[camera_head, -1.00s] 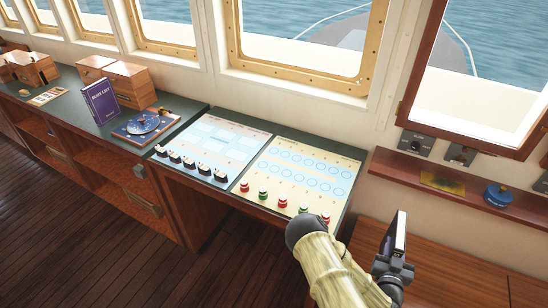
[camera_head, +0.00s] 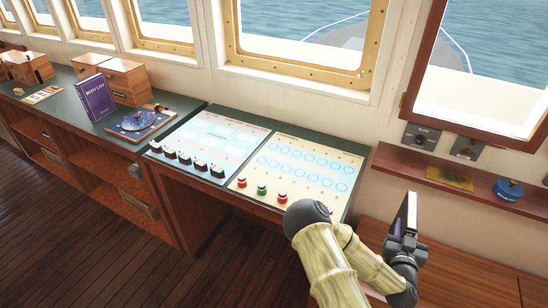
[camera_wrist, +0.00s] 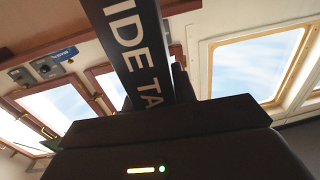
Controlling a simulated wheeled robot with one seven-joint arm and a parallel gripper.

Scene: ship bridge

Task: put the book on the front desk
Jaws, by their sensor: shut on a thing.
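My gripper (camera_head: 402,238) is at the lower right in the head view, shut on a dark book (camera_head: 408,213). The book is held upright, seen almost edge-on, near the wooden shelf. In the wrist view, the same book (camera_wrist: 140,50) rises from the gripper, with white spine letters reading "IDE TA". The long front desk (camera_head: 70,82) with a dark green top runs under the windows to the left of my gripper. The held book is apart from the desk. Another book (camera_head: 95,98), purple and marked with a "LIST" title, stands upright on the desk.
Control panels with switches (camera_head: 208,147) and coloured knobs (camera_head: 300,165) cover the desk's near part. A round blue instrument (camera_head: 138,121) and wooden boxes (camera_head: 122,80) sit farther left. The wall shelf (camera_head: 455,182) holds a blue object (camera_head: 508,190). Open wooden floor (camera_head: 70,230) lies lower left.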

